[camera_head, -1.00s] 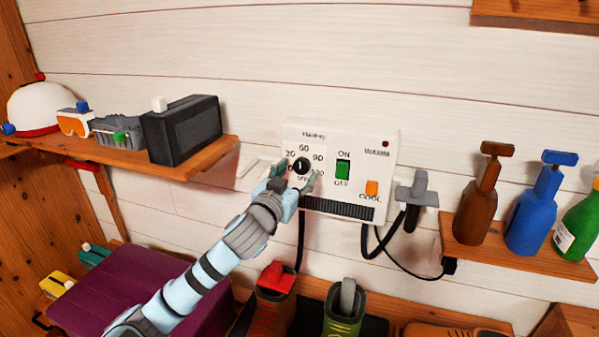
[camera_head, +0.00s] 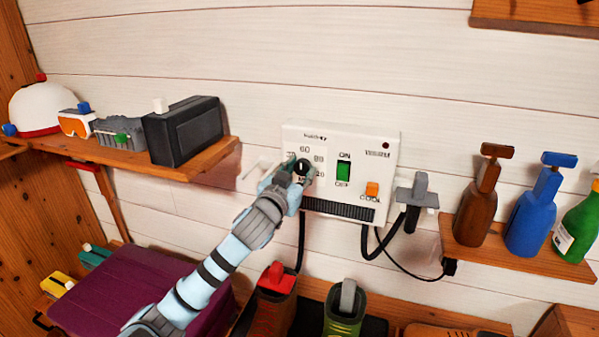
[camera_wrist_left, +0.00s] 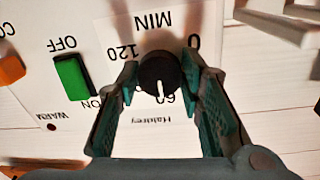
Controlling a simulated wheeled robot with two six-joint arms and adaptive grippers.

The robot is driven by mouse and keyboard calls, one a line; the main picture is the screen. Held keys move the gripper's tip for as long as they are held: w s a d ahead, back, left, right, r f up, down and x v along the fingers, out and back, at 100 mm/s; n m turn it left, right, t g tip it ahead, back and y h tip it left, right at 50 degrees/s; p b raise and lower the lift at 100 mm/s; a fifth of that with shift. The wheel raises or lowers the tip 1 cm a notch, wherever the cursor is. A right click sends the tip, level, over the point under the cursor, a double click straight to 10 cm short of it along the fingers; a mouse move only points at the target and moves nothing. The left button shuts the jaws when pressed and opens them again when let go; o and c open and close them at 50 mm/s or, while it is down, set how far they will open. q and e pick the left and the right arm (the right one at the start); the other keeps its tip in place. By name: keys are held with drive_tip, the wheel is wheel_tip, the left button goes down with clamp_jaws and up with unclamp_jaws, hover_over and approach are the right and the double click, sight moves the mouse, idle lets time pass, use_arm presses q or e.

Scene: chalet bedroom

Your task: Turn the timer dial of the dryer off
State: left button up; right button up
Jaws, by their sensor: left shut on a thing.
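The dryer (camera_head: 344,197) is a white box on the wall, with a round black timer dial (camera_head: 302,166) on its left side. The dial also shows in the wrist view (camera_wrist_left: 159,75), which sees the panel upside down. Its white pointer line points close to the 60 mark. My left gripper (camera_head: 300,168) is shut on the dial, with one teal-padded finger on each side of it in the wrist view (camera_wrist_left: 160,70). The fingers hide some of the numbers around it. My right gripper is not in view.
Right of the dial are a green ON/OFF switch (camera_head: 343,171) and an orange COOL button (camera_head: 371,189). A grey nozzle (camera_head: 418,190) hangs right of the dryer. Shelves hold a black box (camera_head: 182,130) at left and bottles (camera_head: 533,212) at right. Boots (camera_head: 345,310) stand below.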

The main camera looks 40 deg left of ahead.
use_arm(q)
drive_tip(key=shift+n, duration=0.3)
drive_tip(key=n, duration=0.2)
drive_tip(key=shift+f+n, duration=0.1)
drive_tip(key=shift+n, duration=0.3)
drive_tip(key=n, duration=0.3)
drive_tip(key=shift+n+b, duration=0.3)
drive_tip(key=shift+b, duration=0.1)
drive_tip(key=n+b, duration=0.2)
drive_tip(key=n, duration=0.4)
drive_tip(key=shift+d+f+n, duration=0.1)
drive_tip(key=shift+n, duration=0.2)
drive_tip(key=n+b, duration=0.2)
drive_tip(key=n, duration=0.3)
drive_tip(key=shift+n+y, duration=0.3)
drive_tip(key=shift+y, duration=0.1)
drive_tip(key=n+b, duration=0.2)
drive_tip(key=n, duration=0.3)
drive_tip(key=shift+b, duration=0.35)
